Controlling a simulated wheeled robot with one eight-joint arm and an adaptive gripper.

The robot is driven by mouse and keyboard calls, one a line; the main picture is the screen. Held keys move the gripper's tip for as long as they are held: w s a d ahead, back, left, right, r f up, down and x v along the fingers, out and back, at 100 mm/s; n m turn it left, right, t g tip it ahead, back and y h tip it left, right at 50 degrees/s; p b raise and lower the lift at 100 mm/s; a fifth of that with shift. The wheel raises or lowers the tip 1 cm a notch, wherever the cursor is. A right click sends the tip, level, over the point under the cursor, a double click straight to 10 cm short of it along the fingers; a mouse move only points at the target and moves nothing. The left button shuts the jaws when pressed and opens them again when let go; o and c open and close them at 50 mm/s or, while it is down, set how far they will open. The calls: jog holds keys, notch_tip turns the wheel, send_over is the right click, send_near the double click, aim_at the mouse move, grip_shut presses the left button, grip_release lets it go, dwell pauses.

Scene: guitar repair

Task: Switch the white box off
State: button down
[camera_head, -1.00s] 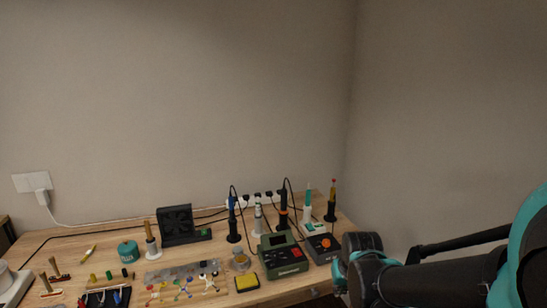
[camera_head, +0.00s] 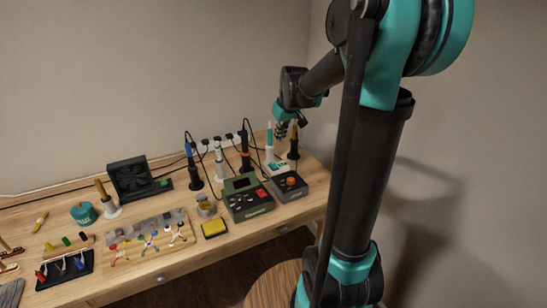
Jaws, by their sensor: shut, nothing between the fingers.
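A small white box (camera_head: 277,168) with teal marks stands at the back right of the workbench. A slim tool with a teal upper end (camera_head: 269,135) stands upright at it. My gripper (camera_head: 283,131) is shut and empty, in the air above the back right of the bench. In the picture it is just above the white box and to the right of the slim tool; I cannot tell how far apart they are. The state of any switch on the box is too small to tell.
A green station (camera_head: 245,195) and a dark box with an orange knob (camera_head: 289,184) stand in front. A blue iron (camera_head: 191,165), a dark iron (camera_head: 245,150) and a yellow-topped tool (camera_head: 294,141) stand upright nearby. A black fan (camera_head: 130,178) is further left.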

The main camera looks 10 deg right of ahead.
jog(key=shift+w+r, duration=0.15)
jog(key=shift+w, duration=0.25)
send_near(273, 163)
jog(key=x, duration=0.6)
jog(key=shift+w+f, duration=0.1)
jog(key=shift+f, duration=0.25)
